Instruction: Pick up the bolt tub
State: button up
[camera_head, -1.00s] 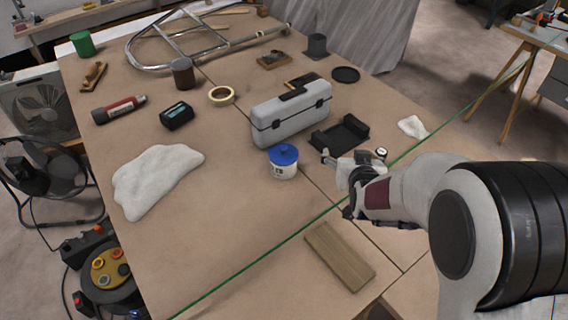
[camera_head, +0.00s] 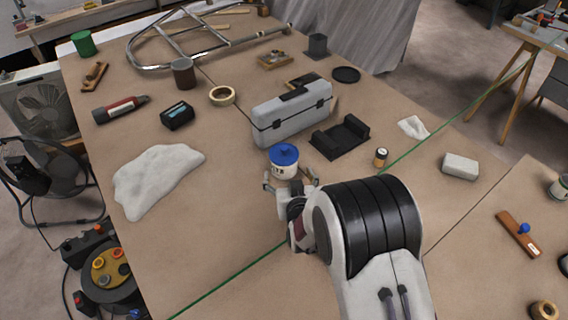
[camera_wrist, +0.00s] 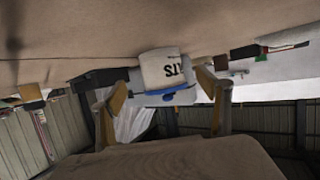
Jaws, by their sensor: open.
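The bolt tub (camera_head: 285,171) is a small white tub with a blue lid, standing upright on the brown bench in front of the grey toolbox. My gripper (camera_head: 290,183) is open, low at the near side of the tub, with its fingers pointing toward it. In the wrist view the picture is upside down, and the tub (camera_wrist: 158,68) with dark lettering shows between the two spread fingers of my gripper (camera_wrist: 160,98). I cannot tell whether either finger touches it.
The grey toolbox (camera_head: 290,118) stands close behind the tub, and a black tray (camera_head: 340,139) lies to its right. A small jar (camera_head: 380,157) stands further right. A white cloth (camera_head: 157,179) lies left. The bench between cloth and tub is clear.

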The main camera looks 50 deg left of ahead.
aim_at(286, 168)
jog(key=shift+x, duration=1.25)
jog(key=shift+a, duration=0.1)
jog(key=shift+w+a, duration=0.1)
jog(key=shift+w+a+f, duration=0.1)
jog(key=shift+w+a, duration=0.15)
jog(key=shift+a, duration=0.35)
jog(key=shift+w+a, duration=0.2)
jog(key=shift+a, duration=0.45)
jog(key=shift+x, duration=1.2)
